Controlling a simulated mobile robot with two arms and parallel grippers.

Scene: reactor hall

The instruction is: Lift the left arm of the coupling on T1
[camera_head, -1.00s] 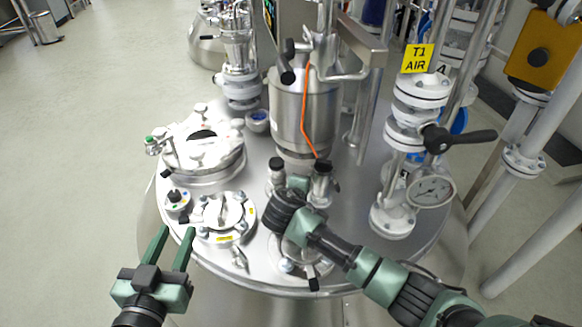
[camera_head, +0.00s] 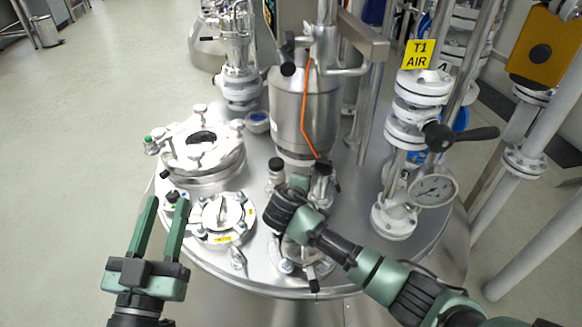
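The coupling (camera_head: 300,258) sits at the front of the round steel lid (camera_head: 345,225) of the tank. Two upright posts with black caps rise at its back: the left one (camera_head: 276,174) and the right one (camera_head: 321,182). I cannot tell for certain whether these are the coupling's arms. My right gripper (camera_head: 296,188) reaches in from the right over the coupling, between the posts; its fingers are mostly hidden behind its wrist. My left gripper (camera_head: 161,226) is open and empty, fingers pointing up the picture, at the left front edge of the lid.
A steel vessel with an orange cable (camera_head: 302,105) stands behind.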

